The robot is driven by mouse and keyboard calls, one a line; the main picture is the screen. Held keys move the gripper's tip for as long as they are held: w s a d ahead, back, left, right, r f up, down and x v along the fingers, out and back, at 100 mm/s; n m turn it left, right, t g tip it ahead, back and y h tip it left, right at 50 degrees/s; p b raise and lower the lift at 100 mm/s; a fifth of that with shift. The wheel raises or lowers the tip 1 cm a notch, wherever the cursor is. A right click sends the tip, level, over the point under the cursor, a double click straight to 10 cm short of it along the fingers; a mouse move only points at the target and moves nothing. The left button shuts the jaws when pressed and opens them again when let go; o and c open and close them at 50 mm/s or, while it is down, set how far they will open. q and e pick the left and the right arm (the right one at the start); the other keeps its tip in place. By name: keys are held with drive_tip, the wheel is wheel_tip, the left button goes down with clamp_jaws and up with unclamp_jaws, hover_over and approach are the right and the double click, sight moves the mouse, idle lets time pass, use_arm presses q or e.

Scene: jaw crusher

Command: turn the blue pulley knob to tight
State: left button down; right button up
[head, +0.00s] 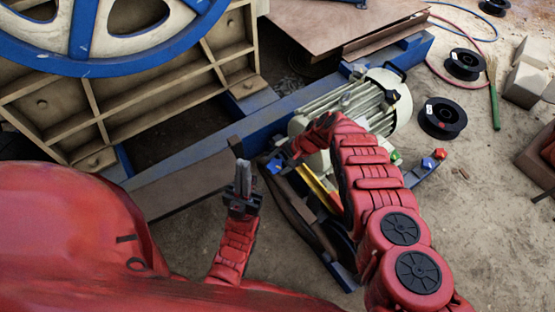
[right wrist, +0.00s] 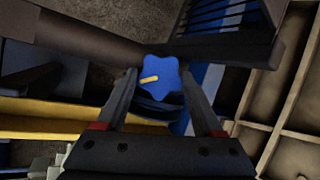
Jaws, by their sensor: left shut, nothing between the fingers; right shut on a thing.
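The blue pulley knob (right wrist: 165,72) is star-shaped with a yellow mark on its face; the mark points left in the right wrist view. It sits on a dark round base. My right gripper (right wrist: 158,80) is shut on this knob, one finger on each side. In the head view the knob (head: 275,165) shows as a small blue patch at my right gripper (head: 283,160), beside the motor (head: 352,108). No tight marking can be made out. My left gripper (head: 243,178) is shut and empty, pointing up, a little left of the knob and apart from it.
A large blue-rimmed flywheel (head: 110,66) and ribbed beige frame stand at the left. A blue beam (head: 215,140) runs behind the grippers. Red (head: 440,153) and blue (head: 427,163) knobs sit on a bracket right of my right arm. Black spools (head: 441,118) lie on the floor beyond.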

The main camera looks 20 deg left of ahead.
drive_tip(key=m+y+p, duration=0.1)
drive_tip(key=m+p, duration=0.1)
drive_tip(key=m, duration=0.1)
drive_tip(key=m+t+y+p, duration=0.1)
drive_tip(key=m+p, duration=0.1)
drive_tip(key=m, duration=0.1)
drive_tip(key=shift+s+d+r+m+t+p, duration=0.1)
drive_tip(key=shift+s+d+m+t+p, duration=0.1)
drive_tip(key=shift+m+t+p, duration=0.15)
drive_tip(key=m+t+p, duration=0.1)
drive_tip(key=m, duration=0.1)
drive_tip(key=m+y+p, duration=0.1)
drive_tip(key=m, duration=0.1)
drive_tip(key=shift+m+t+p, duration=0.25)
drive_tip(key=shift+t+p, duration=0.05)
drive_tip(key=shift+t, duration=0.05)
drive_tip(key=shift+s+f+m+t, duration=0.15)
drive_tip(key=shift+f+m+t, duration=0.15)
drive_tip(key=shift+m, duration=0.2)
drive_tip(key=o, duration=1.4)
drive_tip(key=shift+p, duration=0.3)
